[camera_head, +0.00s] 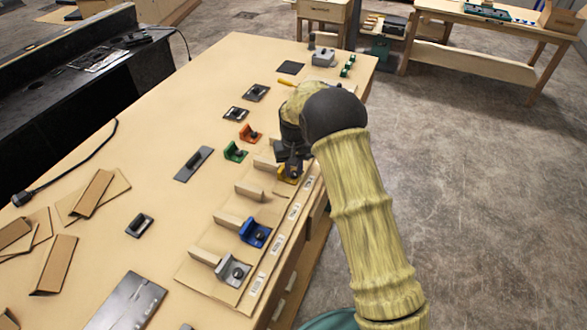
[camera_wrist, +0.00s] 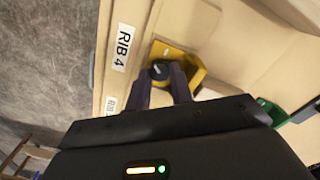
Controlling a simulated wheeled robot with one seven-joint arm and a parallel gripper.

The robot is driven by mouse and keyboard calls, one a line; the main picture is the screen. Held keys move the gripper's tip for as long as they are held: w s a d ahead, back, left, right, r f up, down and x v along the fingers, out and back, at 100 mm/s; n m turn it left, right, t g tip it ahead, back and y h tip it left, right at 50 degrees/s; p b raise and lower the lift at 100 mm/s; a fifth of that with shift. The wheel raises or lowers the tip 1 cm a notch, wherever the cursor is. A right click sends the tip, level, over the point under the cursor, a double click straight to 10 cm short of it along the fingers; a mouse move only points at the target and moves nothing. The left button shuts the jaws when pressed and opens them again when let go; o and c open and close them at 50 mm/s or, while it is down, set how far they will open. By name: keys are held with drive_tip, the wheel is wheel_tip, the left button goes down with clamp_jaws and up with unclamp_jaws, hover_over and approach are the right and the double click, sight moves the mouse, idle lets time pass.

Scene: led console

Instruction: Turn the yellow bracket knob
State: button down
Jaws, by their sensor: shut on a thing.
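The yellow bracket (camera_head: 287,177) sits on the workbench near its right edge, mostly hidden by my gripper in the head view. In the wrist view the yellow bracket (camera_wrist: 195,72) shows an upright wall and a base plate, with a dark round knob (camera_wrist: 160,70) on the base. My gripper (camera_wrist: 164,78) points down at the bracket with its two dark fingers on either side of the knob, shut on it. In the head view my gripper (camera_head: 291,168) is over the bracket.
A blue bracket (camera_head: 255,232) and a grey bracket (camera_head: 233,270) stand nearer along the same edge. Green (camera_head: 235,152) and orange (camera_head: 250,134) brackets are to the left. A "RIB 4" label (camera_wrist: 122,47) marks the bench edge. Open floor lies to the right.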

drive_tip(key=m, duration=0.5)
drive_tip(key=shift+s+a+r+m, duration=0.1)
drive_tip(key=shift+m, duration=0.2)
drive_tip(key=shift+a+m, duration=0.1)
drive_tip(key=shift+m, duration=2.1)
drive_tip(key=shift+r, duration=0.1)
drive_tip(key=c, duration=1.5)
unclamp_jaws()
drive_tip(key=shift+s, duration=0.1)
